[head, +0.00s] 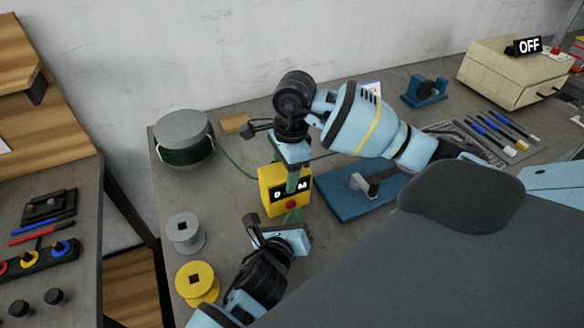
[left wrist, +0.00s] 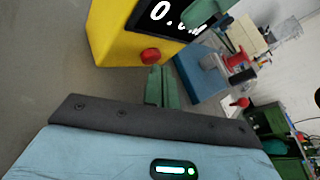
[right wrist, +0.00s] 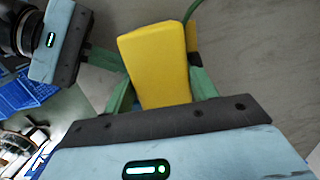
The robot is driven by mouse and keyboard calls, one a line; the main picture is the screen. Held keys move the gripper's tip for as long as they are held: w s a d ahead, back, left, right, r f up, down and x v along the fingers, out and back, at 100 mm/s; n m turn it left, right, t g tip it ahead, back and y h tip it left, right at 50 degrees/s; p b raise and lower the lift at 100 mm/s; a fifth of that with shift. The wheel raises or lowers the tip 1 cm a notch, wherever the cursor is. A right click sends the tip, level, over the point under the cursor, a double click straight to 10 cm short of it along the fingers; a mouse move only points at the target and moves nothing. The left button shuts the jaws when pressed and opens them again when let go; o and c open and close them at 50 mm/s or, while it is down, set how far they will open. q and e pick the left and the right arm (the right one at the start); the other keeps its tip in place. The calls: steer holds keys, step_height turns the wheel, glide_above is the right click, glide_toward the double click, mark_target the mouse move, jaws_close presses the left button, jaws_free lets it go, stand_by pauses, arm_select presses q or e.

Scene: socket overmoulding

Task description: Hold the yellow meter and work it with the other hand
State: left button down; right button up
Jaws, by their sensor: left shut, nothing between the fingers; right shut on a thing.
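The yellow meter (head: 270,186) has a dark display with white digits and a red button (head: 291,205) on its face. My right gripper (right wrist: 160,88) is shut on the meter, with one green finger on each side of its yellow body (right wrist: 156,55). One finger partly hides the display in the head view. My left gripper (head: 293,215) is shut and empty just below the button. In the left wrist view its green fingertips (left wrist: 160,80) point at the red button (left wrist: 150,56), close to it; I cannot tell whether they touch.
A dark green wire spool (head: 185,142) stands behind left, with its wire running towards the meter. Grey (head: 184,233) and yellow (head: 197,284) spools stand left of my left gripper. A blue base (head: 345,200) lies right of the meter. A box (head: 508,72) with an OFF sign stands far right.

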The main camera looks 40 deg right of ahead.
arm_select(q)
steer(key=shift+s+a, duration=0.15)
steer(key=shift+s, duration=0.25)
steer(key=shift+s+a, duration=0.2)
steer(key=shift+s, duration=0.6)
steer(key=shift+s+a, duration=0.15)
steer(key=shift+s, duration=0.7)
steer(key=shift+s+a, duration=0.2)
steer(key=shift+s, duration=0.6)
arm_select(e)
steer(key=o, duration=1.1)
steer(key=shift+c, duration=0.2)
step_height(320, 180, up, 12)
steer(key=d, duration=0.1)
steer(key=shift+s+d, duration=0.15)
steer(key=shift+d, duration=0.05)
